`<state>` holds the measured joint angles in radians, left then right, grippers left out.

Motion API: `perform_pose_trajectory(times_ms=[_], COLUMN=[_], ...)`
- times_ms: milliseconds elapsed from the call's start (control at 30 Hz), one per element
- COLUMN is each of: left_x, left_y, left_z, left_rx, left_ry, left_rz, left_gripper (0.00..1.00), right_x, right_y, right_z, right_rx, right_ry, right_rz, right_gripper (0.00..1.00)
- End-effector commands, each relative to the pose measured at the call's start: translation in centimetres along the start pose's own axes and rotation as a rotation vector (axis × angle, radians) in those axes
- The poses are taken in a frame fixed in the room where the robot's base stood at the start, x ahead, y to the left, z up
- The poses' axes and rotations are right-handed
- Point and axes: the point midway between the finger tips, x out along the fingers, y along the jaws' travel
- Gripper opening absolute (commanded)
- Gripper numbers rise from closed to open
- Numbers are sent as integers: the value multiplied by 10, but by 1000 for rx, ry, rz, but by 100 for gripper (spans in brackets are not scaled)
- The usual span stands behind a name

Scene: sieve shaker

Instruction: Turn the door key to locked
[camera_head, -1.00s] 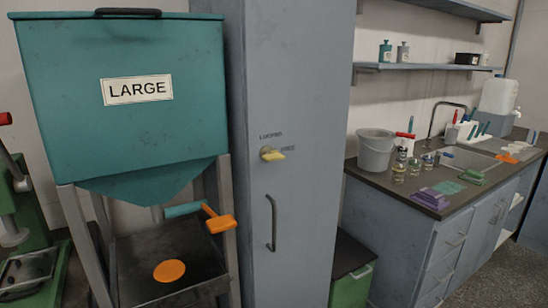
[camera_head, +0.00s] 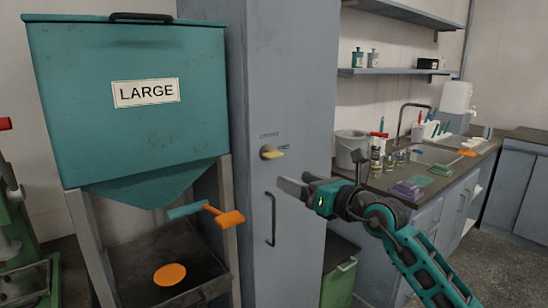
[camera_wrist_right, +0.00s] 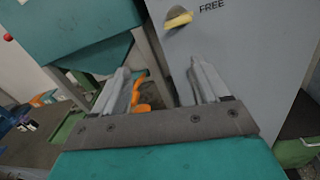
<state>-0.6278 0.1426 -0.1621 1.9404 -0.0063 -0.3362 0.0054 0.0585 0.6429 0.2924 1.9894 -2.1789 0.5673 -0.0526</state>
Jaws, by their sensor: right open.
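The yellow door key (camera_head: 272,153) sits in a lock on the grey cabinet door, above the handle (camera_head: 271,219). Its bow lies roughly level, toward the right-hand label. One label is above the key and one to its right; the right wrist view reads FREE beside the key (camera_wrist_right: 178,20). My right gripper (camera_head: 291,187) is below and right of the key in the head view, apart from it. In the right wrist view its two fingers (camera_wrist_right: 162,82) are spread with nothing between them, and the key is beyond them. My left gripper is not in view.
A teal hopper (camera_head: 125,140) marked LARGE stands left of the cabinet, with an orange-ended lever (camera_head: 228,218) near the cabinet's edge. A sink counter (camera_head: 400,190) with a bucket (camera_head: 350,147) and small items is at the right, behind my right arm.

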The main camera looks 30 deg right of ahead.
Motion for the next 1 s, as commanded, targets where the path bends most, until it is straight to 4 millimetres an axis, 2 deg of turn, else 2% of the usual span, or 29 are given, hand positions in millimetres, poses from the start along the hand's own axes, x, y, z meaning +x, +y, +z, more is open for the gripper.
perform_pose_trajectory(times_ms=[33,133,267,367,800,1000], left_x=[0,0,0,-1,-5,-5], left_y=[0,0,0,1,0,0], left_z=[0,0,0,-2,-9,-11], left_rx=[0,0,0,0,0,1], left_ry=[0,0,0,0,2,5], left_rz=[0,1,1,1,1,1], left_gripper=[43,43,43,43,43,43], right_x=[0,-1,4,14,88,114], right_y=[-8,-18,-24,-25,-31,-33], right_z=[10,21,26,26,26,25], right_rx=[-59,-130,-157,-156,-153,-153], right_ry=[-2,1,1,2,0,1], right_rz=[-31,-75,-95,-94,-93,-92], right_gripper=[74,74,74,74,74,74])
